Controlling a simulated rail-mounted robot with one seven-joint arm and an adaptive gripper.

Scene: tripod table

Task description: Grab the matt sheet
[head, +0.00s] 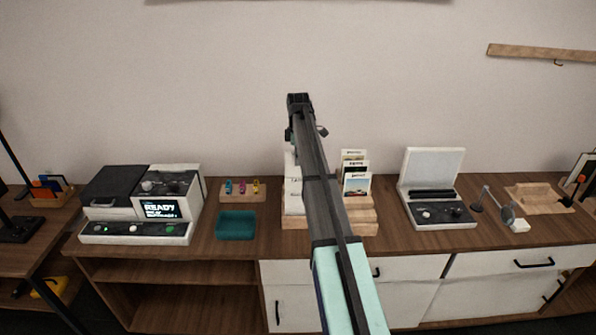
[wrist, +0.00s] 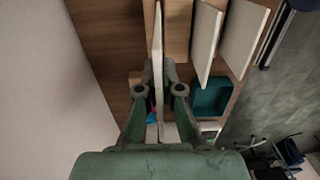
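In the wrist view, my gripper (wrist: 158,75) has one finger on each side of a thin upright white sheet (wrist: 157,35), seen edge-on. The fingertips are very near its faces; whether both touch it is unclear. Two more pale sheets, a middle one (wrist: 207,38) and an outer one (wrist: 243,36), stand to the right, apart from the fingers. In the head view, several labelled sheets (head: 356,184) stand in a wooden rack (head: 362,216), with white sheets (head: 292,196) at its left. The labels are too small to read, so I cannot tell which is matt. My arm hides the rack's middle and my fingers.
A teal tray (head: 236,225) and a wooden block with small coloured items (head: 242,189) sit left of the rack. A printer-like machine (head: 146,205) stands farther left. An open white case (head: 435,190) stands to the right. The wall is close behind.

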